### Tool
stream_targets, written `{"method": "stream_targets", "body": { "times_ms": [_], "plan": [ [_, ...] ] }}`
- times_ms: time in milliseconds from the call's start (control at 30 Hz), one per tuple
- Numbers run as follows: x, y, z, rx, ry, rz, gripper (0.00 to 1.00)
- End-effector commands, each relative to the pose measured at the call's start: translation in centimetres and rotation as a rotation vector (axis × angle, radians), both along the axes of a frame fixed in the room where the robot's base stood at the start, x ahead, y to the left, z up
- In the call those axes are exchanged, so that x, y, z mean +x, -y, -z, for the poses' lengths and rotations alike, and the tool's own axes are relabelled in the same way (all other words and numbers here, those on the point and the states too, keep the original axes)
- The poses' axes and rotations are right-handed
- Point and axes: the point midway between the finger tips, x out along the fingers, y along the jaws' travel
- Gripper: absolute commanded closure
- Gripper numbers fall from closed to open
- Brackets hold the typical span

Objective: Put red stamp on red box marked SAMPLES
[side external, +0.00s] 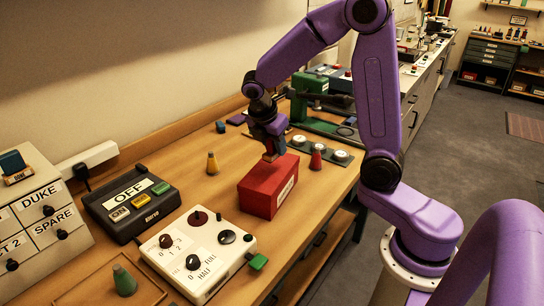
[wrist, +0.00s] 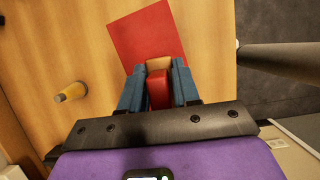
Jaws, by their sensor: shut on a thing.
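The red box (side external: 268,186) stands on the wooden table with a pale label on its right-hand face; the label's lettering is too small to read. Its plain red top (wrist: 143,38) shows in the wrist view. My gripper (side external: 271,150) points down over the box's top, with blue fingers shut on the red stamp (wrist: 159,92). The stamp has a red body and a pale wooden part, and is mostly hidden by the fingers in the side view. I cannot tell whether it touches the box.
A yellow cone-shaped piece (side external: 212,163) stands left of the box, and a red one (side external: 317,157) to its right. A control box with knobs (side external: 196,255) and a black OFF unit (side external: 131,200) stand in front and left. A green press (side external: 308,97) stands behind.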

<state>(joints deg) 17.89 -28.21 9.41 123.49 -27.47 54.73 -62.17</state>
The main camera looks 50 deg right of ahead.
Motion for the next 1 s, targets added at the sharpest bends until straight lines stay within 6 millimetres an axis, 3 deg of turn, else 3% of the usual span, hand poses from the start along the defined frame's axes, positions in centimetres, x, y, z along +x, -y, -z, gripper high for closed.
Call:
{"method": "stream_targets", "body": {
  "times_ms": [233, 467, 900, 933, 1000],
  "plan": [
    [1.0, 0.2, 1.3, 0.0, -0.001, 0.002, 1.0],
    [1.0, 0.2, 4.0, 0.0, -0.001, -0.001, 1.0],
    [1.0, 0.1, 4.6, 0.0, 0.0, 0.0, 1.0],
    [1.0, 0.1, 4.6, 0.001, 0.001, 0.0, 0.62],
    [1.0, 0.1, 4.5, 0.001, 0.001, 0.001, 0.43]
  ]
}}
